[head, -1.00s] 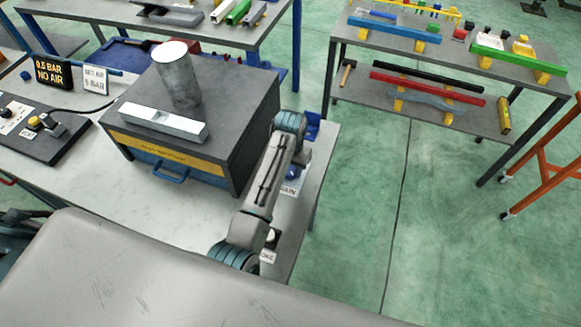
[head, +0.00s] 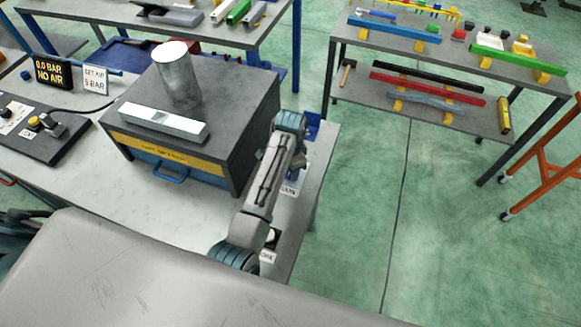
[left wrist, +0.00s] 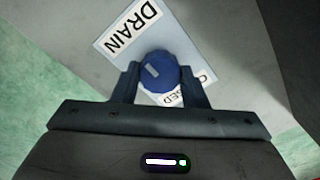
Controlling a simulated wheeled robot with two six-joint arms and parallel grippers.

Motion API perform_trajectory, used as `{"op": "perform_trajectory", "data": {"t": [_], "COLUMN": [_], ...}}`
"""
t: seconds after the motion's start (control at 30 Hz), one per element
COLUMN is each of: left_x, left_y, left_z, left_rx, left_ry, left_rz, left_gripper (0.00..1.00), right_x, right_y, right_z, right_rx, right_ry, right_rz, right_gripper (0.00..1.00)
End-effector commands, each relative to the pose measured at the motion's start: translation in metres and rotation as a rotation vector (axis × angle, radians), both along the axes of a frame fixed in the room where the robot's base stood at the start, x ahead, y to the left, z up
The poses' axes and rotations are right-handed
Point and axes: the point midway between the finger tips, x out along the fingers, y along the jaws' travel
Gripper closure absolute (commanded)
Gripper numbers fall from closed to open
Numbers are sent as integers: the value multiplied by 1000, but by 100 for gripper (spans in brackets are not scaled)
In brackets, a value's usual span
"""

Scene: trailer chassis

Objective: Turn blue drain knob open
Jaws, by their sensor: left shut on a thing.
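The blue drain knob (left wrist: 166,78) sits on a white plate marked DRAIN (left wrist: 124,38) in the left wrist view. A pale mark shows on the left part of its face. My left gripper (left wrist: 159,84) is shut on the knob, one finger on each side. Part of a word ending in "SED" shows beside the right finger. In the head view my left arm reaches over the table's right end, and its gripper is mostly hidden. A display (head: 52,72) reads 0.0 BAR NO AIR. My right gripper is not in view.
A dark box (head: 232,120) with a yellow strip stands left of my arm, carrying a metal cylinder (head: 176,75) and a pale bar (head: 160,123). A sign (head: 96,80) reads SET AIR 5 BAR. Shelves (head: 420,100) stand at back right.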

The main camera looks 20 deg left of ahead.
Motion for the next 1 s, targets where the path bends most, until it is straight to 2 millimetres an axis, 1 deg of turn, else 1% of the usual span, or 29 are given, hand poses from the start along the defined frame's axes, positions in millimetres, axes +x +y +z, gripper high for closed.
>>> {"op": "perform_trajectory", "data": {"t": [0.53, 0.57, 0.63, 0.67, 0.9, 1.0], "left_x": [-1, -1, -1, -1, 0, 4], "left_y": [0, 0, 0, 0, 0, 0], "left_z": [-1, -1, -1, -1, 0, 5], "left_rx": [0, 0, 0, 0, 0, 0], "left_ry": [3, 3, 3, 3, 1, -1], "left_rz": [-23, -23, -23, -23, -22, -22], "left_gripper": [84, 55, 41, 39, 39, 39], "right_x": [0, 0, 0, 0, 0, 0], "right_y": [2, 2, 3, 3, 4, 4], "right_z": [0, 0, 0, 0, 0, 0], "right_rx": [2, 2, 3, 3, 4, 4], "right_ry": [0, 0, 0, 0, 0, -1], "right_rz": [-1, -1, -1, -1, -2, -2], "right_gripper": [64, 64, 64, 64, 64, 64]}}
